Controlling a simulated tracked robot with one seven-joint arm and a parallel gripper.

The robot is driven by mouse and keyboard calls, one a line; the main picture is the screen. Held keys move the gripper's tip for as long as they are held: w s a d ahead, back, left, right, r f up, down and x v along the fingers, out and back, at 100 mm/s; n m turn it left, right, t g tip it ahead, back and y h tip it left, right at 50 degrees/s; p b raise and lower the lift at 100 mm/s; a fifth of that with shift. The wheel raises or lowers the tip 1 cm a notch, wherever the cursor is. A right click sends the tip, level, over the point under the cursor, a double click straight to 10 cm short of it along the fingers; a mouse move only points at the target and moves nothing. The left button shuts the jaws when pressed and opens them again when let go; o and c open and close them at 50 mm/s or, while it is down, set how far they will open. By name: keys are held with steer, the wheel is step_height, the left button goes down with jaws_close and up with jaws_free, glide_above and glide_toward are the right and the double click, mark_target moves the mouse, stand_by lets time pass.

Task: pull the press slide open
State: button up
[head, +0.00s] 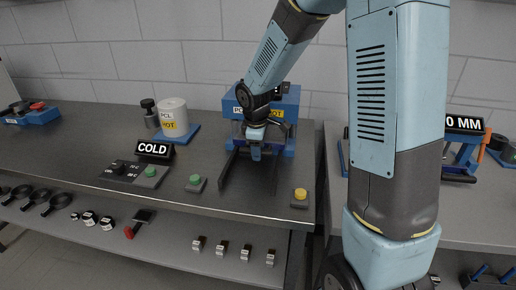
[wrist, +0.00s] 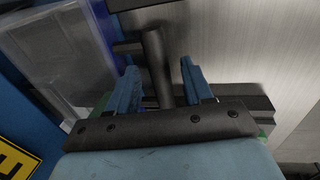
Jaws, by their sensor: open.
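The blue press (head: 287,102) stands at the back of the bench, with PCL and HOT labels on its front. Two dark rails (head: 228,170) run from it toward the bench's front edge. My gripper (head: 256,152) is in front of the press, low between the rails. In the wrist view my gripper (wrist: 159,67) is open, with a dark bar (wrist: 157,50), apparently the slide's handle, between its two blue fingers. Gaps show on both sides of the bar. The slide itself is mostly hidden by my arm in the head view.
A yellow button (head: 300,194) is right of the rails and a green button (head: 195,180) left of them. The bench ends just right of the yellow button.

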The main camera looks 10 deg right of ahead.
steer(key=shift+c, duration=0.3)
jaws_close()
stand_by(0.3)
